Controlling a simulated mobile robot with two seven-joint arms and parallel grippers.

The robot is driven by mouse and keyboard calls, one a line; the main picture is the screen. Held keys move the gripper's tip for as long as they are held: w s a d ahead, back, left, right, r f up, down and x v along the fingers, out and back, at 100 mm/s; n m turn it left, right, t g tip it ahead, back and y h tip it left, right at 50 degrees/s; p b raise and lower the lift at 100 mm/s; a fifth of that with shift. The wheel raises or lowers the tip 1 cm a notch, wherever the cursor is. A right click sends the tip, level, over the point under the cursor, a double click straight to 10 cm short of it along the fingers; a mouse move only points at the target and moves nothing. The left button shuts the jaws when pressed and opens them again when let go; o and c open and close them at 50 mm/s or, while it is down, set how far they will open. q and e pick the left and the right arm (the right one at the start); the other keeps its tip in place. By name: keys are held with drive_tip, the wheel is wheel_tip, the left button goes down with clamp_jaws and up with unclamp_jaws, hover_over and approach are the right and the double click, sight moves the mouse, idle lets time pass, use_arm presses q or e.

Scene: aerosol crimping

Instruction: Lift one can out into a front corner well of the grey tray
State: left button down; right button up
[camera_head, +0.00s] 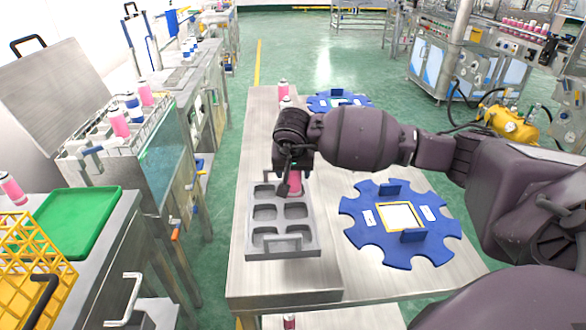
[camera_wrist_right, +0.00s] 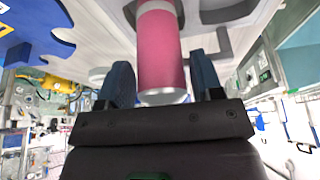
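The grey tray (camera_head: 251,232) lies on the metal table with rows of square wells and a raised handle at its front and back ends. Its front and middle wells look empty. My right gripper (camera_head: 290,186) points down over the back right part of the tray. A pink can (camera_head: 295,183) shows just below it, partly hidden by the gripper. Whether the can's base touches the tray is hidden. My left gripper is not in view.
A blue notched disc (camera_head: 362,222) with a framed centre lies right of the tray. Another blue disc (camera_head: 335,101) and pink cans (camera_head: 283,88) stand behind. At left are a water bath with cans, a green tray (camera_head: 75,220) and a yellow crate (camera_head: 30,262).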

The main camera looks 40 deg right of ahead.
drive_tip(key=shift+o, duration=1.1)
drive_tip(key=shift+r, duration=0.15)
drive_tip(key=p+v, duration=0.1)
drive_tip(key=v, duration=0.9)
drive_tip(key=shift+s+r, duration=0.15)
drive_tip(key=shift+r, duration=0.1)
